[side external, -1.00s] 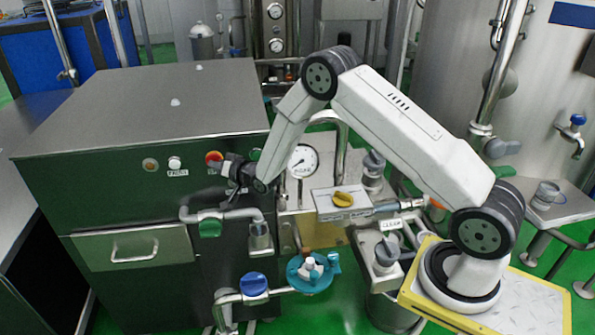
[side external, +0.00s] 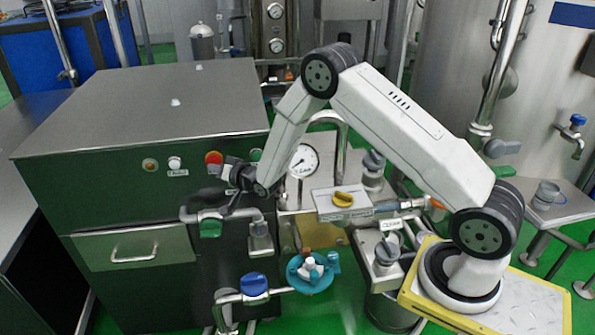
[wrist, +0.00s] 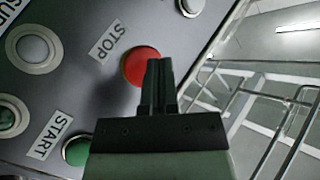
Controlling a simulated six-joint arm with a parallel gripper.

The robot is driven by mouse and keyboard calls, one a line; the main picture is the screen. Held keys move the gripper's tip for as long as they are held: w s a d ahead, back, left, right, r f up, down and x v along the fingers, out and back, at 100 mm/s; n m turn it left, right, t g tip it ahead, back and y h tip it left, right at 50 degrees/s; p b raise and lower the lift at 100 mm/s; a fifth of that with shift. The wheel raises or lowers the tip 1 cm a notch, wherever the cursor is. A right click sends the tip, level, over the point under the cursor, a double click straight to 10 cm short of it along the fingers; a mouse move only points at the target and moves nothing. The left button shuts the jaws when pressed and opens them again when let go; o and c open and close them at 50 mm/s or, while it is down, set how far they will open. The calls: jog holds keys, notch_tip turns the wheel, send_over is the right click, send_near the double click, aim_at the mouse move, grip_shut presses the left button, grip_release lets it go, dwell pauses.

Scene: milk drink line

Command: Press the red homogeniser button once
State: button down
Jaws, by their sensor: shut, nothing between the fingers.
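The red button (side external: 213,157) is a round push button on the dark front panel of the steel homogeniser cabinet (side external: 175,105). In the wrist view the red button (wrist: 138,66) sits beside a STOP label (wrist: 107,39), and my fingers cover its right edge. My gripper (side external: 224,172) is shut and empty, just below and right of the button in the side view. In the wrist view the fingertips (wrist: 158,63) overlap the button; whether they touch it I cannot tell.
A green button (wrist: 76,150) with a START label is near my gripper. A white button (side external: 174,163) and an amber one (side external: 150,165) are left of the red button. Below are a pipe with a green fitting (side external: 210,228) and a pressure gauge (side external: 303,160) to the right.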

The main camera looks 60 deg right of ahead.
jog(key=shift+s+a, duration=1.8)
jog(key=s+r+n+g, duration=0.2)
jog(key=s+g, duration=0.5)
jog(key=s, duration=0.8)
jog(key=s+r+n+g, duration=0.3)
jog(key=s+n+g, duration=0.2)
jog(key=s, duration=1)
jog(key=shift+a+r+g, duration=0.15)
jog(key=shift+r+g, duration=0.05)
jog(key=shift+g, duration=0.7)
